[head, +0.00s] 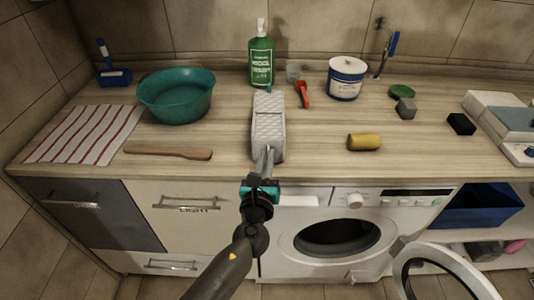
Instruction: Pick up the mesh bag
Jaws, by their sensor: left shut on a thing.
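The mesh bag (269,116) is a long, pale grey, box-like thing with a criss-cross surface, in the middle of the head view. It reaches from near the green bottle towards the counter's front edge. My left gripper (267,161) is at its near end and shut on it. The fingertips are small and partly merge with the bag's grey. Whether the bag rests on the counter or is slightly above it, I cannot tell. My right gripper is not in view.
Beside the bag on the wooden counter (225,150) are a teal basin (176,95), a wooden paddle (168,153), a green bottle (261,60), a red-handled tool (303,94) and a yellow roll (364,142). A washing machine (290,240) stands below with its round door (478,283) open.

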